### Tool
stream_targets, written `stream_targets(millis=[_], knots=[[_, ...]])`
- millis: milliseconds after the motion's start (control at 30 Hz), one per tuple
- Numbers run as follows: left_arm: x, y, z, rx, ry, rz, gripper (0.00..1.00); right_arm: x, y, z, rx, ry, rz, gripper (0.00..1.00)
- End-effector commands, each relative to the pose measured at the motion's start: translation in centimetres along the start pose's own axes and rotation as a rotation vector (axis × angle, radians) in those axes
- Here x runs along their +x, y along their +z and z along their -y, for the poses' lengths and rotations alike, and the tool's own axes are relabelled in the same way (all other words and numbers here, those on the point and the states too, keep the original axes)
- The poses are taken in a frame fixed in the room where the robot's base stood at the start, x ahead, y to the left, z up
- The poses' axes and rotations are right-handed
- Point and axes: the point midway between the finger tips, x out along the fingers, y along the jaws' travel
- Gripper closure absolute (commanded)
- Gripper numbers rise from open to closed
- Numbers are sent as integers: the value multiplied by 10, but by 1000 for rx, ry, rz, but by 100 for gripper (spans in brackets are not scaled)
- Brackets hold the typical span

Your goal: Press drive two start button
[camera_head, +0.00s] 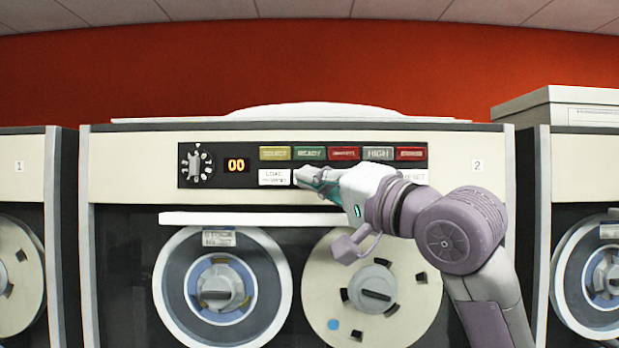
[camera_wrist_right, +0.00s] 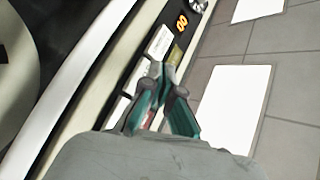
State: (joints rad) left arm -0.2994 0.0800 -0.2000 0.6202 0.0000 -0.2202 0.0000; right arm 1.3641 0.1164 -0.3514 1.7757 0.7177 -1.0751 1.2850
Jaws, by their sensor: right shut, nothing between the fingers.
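Drive two is the middle cabinet, marked "2" (camera_head: 477,166). Its dark control panel (camera_head: 222,181) has an upper row of coloured buttons and a lower row of white ones. In the lower row, the "LOAD REWIND" button (camera_head: 275,177) and the "RESET" button (camera_head: 414,177) show at the two ends. My left gripper is not in view.
A pale ledge (camera_head: 220,218) juts out below the panel, above two tape reels, the left one (camera_head: 167,290) and the right one (camera_head: 325,285). Neighbouring cabinets stand on both sides, the left marked "1" (camera_head: 19,166). A pale box (camera_head: 560,105) lies atop the right one.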

Motion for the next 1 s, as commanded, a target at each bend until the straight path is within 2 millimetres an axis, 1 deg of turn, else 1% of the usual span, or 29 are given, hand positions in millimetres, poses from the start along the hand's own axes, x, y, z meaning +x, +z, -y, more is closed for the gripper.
stream_targets(millis=[600, 833, 1000], knots=[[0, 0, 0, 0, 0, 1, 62, 0, 0, 0, 0, 0, 0, 100], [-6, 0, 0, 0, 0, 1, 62, 5, -4, -2, 2, 0, 0, 100], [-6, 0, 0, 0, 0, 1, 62, 6, -4, -4, 1, -1, 0, 100]])
